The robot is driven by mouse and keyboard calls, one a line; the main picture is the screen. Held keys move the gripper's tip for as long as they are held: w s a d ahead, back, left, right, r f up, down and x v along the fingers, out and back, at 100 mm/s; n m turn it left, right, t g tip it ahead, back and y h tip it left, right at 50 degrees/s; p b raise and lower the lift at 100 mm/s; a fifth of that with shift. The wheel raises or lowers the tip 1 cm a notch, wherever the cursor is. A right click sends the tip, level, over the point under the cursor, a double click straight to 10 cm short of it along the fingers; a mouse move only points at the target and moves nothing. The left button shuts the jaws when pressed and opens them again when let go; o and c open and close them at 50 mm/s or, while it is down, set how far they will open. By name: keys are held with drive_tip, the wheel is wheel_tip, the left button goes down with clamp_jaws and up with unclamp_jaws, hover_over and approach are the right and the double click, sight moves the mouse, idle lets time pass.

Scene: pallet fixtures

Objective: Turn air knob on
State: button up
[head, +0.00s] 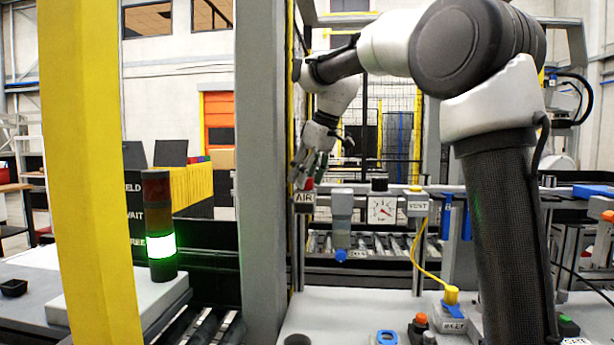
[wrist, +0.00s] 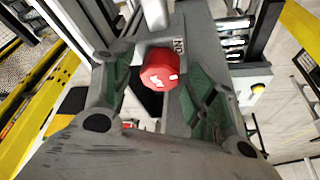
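The air knob (wrist: 160,69) is a red, many-sided knob with a white mark on its face, on a grey block. In the wrist view it sits between the two fingers of my gripper (wrist: 157,80), which are spread apart with a small gap beside the knob. In the head view my gripper (head: 306,174) points down at the red knob just above the AIR label (head: 305,197). The fingers partly hide the knob there. I cannot see any finger pressing on it.
A pressure gauge (head: 381,209) and a VENT box (head: 416,205) stand right of the knob on the same rail. A grey upright post (head: 263,160) is close on the left. A stack light (head: 160,228) glows green further left.

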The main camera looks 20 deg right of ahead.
drive_tip(key=c, duration=0.9)
drive_tip(key=shift+n, duration=0.3)
drive_tip(key=shift+w+d+n+g+y, duration=0.1)
drive_tip(key=shift+n+g+y, duration=0.3)
drive_tip(key=shift+n, duration=0.9)
drive_tip(key=shift+n+g+y, duration=0.3)
drive_tip(key=shift+n+g, duration=0.2)
drive_tip(key=shift+n, duration=0.8)
drive_tip(key=o, duration=1)
drive_tip(key=shift+o, duration=0.2)
drive_tip(key=shift+r, duration=0.15)
